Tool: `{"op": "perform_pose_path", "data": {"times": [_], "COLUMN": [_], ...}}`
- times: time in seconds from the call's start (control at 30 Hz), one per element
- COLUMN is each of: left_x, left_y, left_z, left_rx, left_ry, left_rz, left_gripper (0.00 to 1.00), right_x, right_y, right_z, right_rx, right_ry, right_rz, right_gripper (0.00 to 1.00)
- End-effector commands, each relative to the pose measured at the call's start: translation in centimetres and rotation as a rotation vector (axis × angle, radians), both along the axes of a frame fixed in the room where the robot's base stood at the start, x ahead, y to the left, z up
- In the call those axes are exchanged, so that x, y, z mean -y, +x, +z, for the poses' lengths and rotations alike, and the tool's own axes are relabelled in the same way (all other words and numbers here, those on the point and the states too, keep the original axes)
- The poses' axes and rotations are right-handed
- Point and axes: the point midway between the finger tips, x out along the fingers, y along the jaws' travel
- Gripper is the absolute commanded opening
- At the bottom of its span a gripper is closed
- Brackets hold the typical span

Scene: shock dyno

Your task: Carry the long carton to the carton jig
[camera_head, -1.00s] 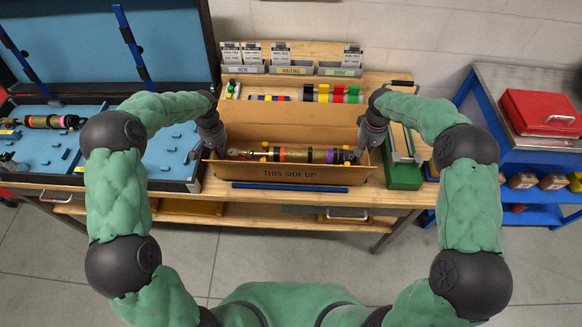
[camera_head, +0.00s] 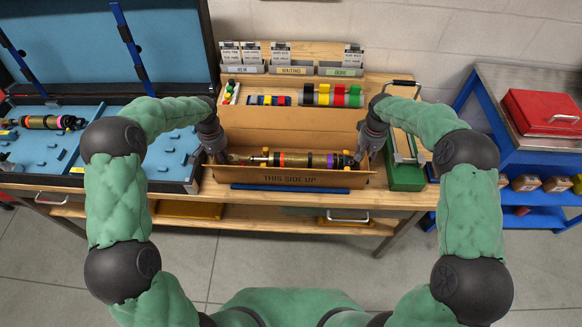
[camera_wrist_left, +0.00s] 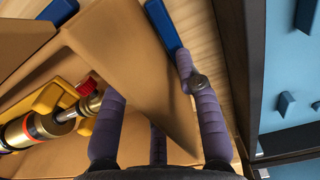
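The long carton (camera_head: 330,181), open-topped brown cardboard marked THIS SIDE UP, stands at the bench's front middle. A shock absorber (camera_head: 290,160) with coloured rings lies inside. My left gripper (camera_head: 214,152) is at the carton's left end. In the left wrist view its purple fingers (camera_wrist_left: 157,105) are around a cardboard panel, and their grip on it is unclear. My right gripper (camera_head: 370,150) is at the right end, its fingers too small to judge. A blue bar (camera_head: 290,188) lies along the carton's front; I cannot tell whether it belongs to the carton jig.
A blue foam-lined case (camera_head: 165,160) stands close on the left. A blue cart with a red toolbox (camera_head: 540,112) stands further right.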

Motion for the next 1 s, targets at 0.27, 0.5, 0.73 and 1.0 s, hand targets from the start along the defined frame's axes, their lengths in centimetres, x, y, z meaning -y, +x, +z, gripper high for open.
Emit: {"op": "perform_pose_path", "data": {"times": [0.27,0.5,0.73,1.0], "left_x": [0.0,0.0,0.0,0.0], "left_y": [0.1,0.1,0.1,0.0], "left_z": [0.8,4.9,9.2,11.7], "left_rx": [0.002,0.005,0.003,0.0], "left_ry": [0.0,0.001,0.0,0.0], "left_rz": [0.0,0.0,-0.001,0.0], "left_gripper": [0.34,0.34,0.34,0.34], "right_x": [0.0,0.0,0.0,0.0], "right_y": [0.0,0.0,0.0,0.0], "right_z": [0.0,0.0,0.0,0.0], "right_rx": [0.0,0.0,0.0,0.0], "right_ry": [0.0,0.0,0.0,0.0], "right_rz": [0.0,0.0,0.0,0.0], "right_gripper": [0.34,0.34,0.34,0.34]}}
